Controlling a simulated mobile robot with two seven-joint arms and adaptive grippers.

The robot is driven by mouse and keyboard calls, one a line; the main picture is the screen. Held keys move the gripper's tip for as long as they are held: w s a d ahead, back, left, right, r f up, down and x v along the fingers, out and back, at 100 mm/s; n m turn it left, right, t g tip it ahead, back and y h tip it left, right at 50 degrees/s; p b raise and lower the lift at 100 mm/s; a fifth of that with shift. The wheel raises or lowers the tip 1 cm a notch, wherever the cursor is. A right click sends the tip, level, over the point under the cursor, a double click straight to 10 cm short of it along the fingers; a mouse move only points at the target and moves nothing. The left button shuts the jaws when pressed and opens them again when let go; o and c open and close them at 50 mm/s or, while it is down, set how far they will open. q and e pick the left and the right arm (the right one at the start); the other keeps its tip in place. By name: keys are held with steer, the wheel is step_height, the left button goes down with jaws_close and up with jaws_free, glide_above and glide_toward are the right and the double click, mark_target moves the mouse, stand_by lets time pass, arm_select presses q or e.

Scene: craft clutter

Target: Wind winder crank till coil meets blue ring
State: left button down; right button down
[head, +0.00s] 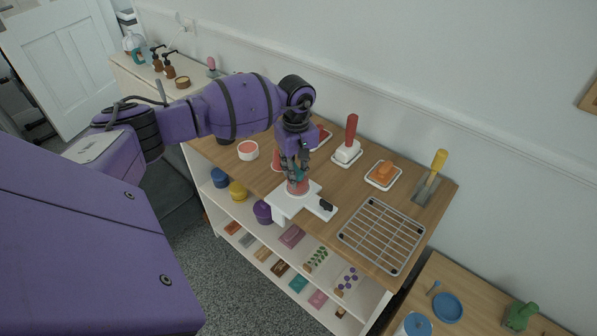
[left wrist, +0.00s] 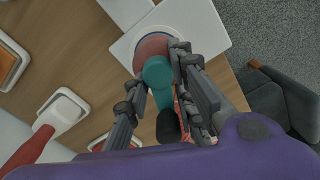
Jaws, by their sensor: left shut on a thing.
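The winder has a white base (head: 281,204) on the wooden top, with a reddish-pink coil (head: 297,188) on its round spool. A thin blue ring (left wrist: 150,31) shows around part of the coil in the left wrist view. The teal crank (left wrist: 157,72) sits over the coil and carries a black knob (left wrist: 168,125). My left gripper (head: 296,177) points down over the winder, its fingers (left wrist: 157,66) closed on the crank on both sides. The fingers hide part of the crank and coil, so the gap between coil and ring is hard to judge. My right gripper is not in view.
A wire rack (head: 383,235) lies right of the winder. Behind stand a red-handled tool on a white block (head: 347,152), an orange block (head: 384,172) in a white dish and a yellow-handled scraper (head: 432,172). A white-rimmed round tub (head: 248,150) stands left. The front edge is close.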

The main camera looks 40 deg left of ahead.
arm_select(q)
steer(key=n, duration=0.5)
steer(key=shift+s+a+n, duration=0.15)
steer(key=shift+s+n, duration=0.15)
steer(key=n, duration=0.5)
steer(key=shift+s+r+p, duration=0.1)
steer(key=shift+s+p, duration=0.15)
steer(key=shift+p, duration=0.05)
steer(key=n, duration=0.2)
steer(key=n+p, duration=0.1)
steer(key=n, duration=0.3)
steer(key=shift+s+d, duration=0.2)
steer(key=shift+d, duration=0.1)
steer(key=shift+d+n+p, duration=0.1)
steer(key=shift+n+p, duration=0.5)
steer(key=shift+n, duration=0.9)
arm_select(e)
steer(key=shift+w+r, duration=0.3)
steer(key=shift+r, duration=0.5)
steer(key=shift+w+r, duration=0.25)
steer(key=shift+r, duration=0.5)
arm_select(q)
steer(key=shift+s, duration=0.1)
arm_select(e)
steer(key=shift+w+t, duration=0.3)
